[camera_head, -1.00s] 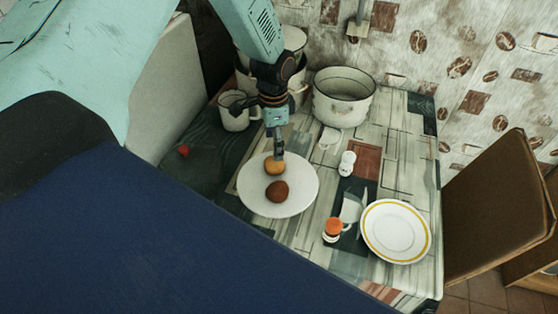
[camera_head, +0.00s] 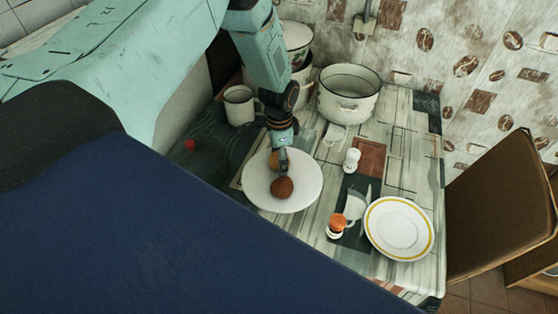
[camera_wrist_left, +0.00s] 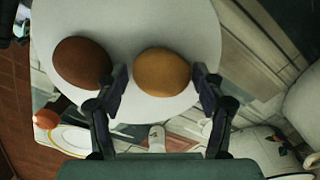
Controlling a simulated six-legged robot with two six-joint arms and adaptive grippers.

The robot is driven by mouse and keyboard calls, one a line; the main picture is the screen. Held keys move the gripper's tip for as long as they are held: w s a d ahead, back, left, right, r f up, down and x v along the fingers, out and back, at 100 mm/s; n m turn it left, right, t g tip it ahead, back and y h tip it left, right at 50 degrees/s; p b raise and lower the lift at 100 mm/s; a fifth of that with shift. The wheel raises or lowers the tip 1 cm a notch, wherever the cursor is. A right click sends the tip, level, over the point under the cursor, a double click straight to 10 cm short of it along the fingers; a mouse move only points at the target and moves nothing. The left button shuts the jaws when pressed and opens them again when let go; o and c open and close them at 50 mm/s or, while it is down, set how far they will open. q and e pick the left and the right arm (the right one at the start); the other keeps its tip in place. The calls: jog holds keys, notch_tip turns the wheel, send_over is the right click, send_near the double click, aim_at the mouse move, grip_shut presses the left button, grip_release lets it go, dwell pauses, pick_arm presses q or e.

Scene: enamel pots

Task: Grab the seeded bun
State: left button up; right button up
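A dark brown bun (camera_head: 282,187) and a golden bun (camera_head: 274,160) sit on a round white plate (camera_head: 308,190) on the table. I cannot make out seeds on either. In the left wrist view, the golden bun (camera_wrist_left: 162,72) lies between the tips of my left gripper (camera_wrist_left: 161,85), and the brown bun (camera_wrist_left: 82,63) is outside its left finger. The left gripper (camera_head: 284,164) is open, its fingers over the plate; contact with the golden bun is unclear. In the head view it partly hides the golden bun. My right gripper is not in view.
A white pot (camera_head: 348,97) and a mug (camera_head: 239,106) stand behind. A white shaker (camera_head: 350,161), an orange-topped shaker (camera_head: 336,226) and a yellow-rimmed plate (camera_head: 399,229) are to the right. A chair (camera_head: 500,215) stands beside the table.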

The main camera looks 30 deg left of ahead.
pick_arm(q)
jog(key=c, duration=0.3)
jog(key=shift+w+f, duration=0.1)
jog(key=shift+w, duration=0.05)
jog(key=shift+c, duration=1.2)
